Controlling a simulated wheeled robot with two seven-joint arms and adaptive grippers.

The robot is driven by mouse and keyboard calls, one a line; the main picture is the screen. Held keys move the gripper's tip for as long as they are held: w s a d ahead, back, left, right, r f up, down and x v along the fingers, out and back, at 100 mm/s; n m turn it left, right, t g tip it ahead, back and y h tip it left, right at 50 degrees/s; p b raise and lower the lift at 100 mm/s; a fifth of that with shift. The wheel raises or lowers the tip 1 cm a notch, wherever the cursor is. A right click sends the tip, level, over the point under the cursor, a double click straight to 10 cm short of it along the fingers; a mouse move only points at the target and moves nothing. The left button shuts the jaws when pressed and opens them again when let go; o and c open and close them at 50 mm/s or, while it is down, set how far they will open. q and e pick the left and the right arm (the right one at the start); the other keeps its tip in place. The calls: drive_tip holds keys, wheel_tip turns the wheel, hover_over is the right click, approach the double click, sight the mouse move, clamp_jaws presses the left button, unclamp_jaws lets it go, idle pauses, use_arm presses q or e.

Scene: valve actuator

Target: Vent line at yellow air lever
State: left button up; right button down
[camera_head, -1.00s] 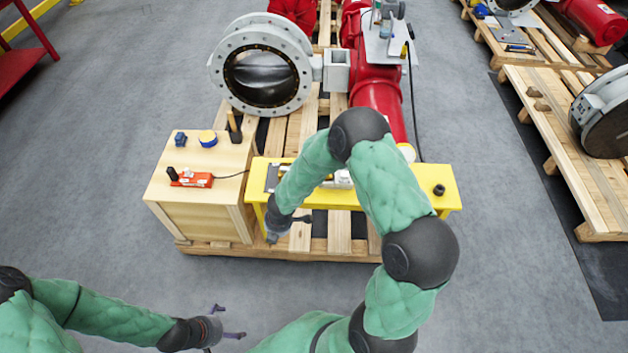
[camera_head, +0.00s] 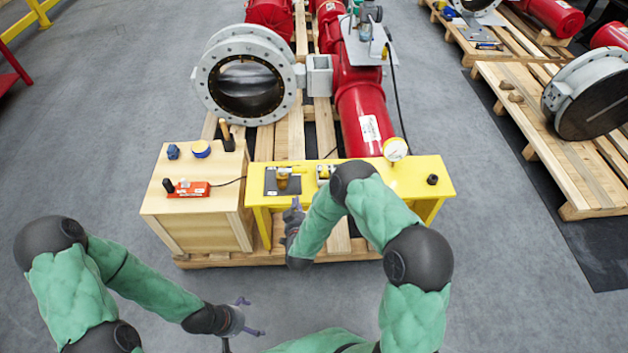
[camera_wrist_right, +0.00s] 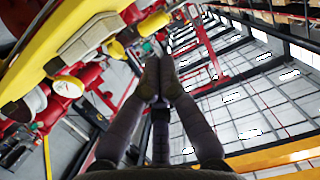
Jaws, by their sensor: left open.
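The yellow bench (camera_head: 410,178) carries a brass-coloured fitting (camera_head: 283,178) on a dark plate and a small white-and-yellow fitting (camera_head: 325,173) beside it. I cannot tell for sure which part is the yellow air lever; my right arm hides part of the bench top. My right gripper (camera_head: 296,207) is at the bench's front edge, just below the dark plate, apart from the fittings. In the right wrist view its fingertips (camera_wrist_right: 159,76) meet with nothing between them. My left gripper (camera_head: 247,316) is open and empty over the floor.
A wooden box (camera_head: 195,222) stands left of the bench, with a red device (camera_head: 188,190) and a blue-and-yellow cap (camera_head: 201,149) on top. Floor in front is clear.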

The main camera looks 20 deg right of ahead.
drive_tip(key=d, duration=0.1)
drive_tip(key=h+b, duration=0.1)
drive_tip(key=b, duration=0.4)
approach(303, 172)
drive_tip(key=shift+m, duration=0.4)
drive_tip(key=x, duration=0.6)
drive_tip(key=shift+w+a+f, duration=0.1)
drive_tip(key=shift+f, duration=0.15)
drive_tip(key=shift+w, duration=0.4)
drive_tip(key=shift+s, duration=0.1)
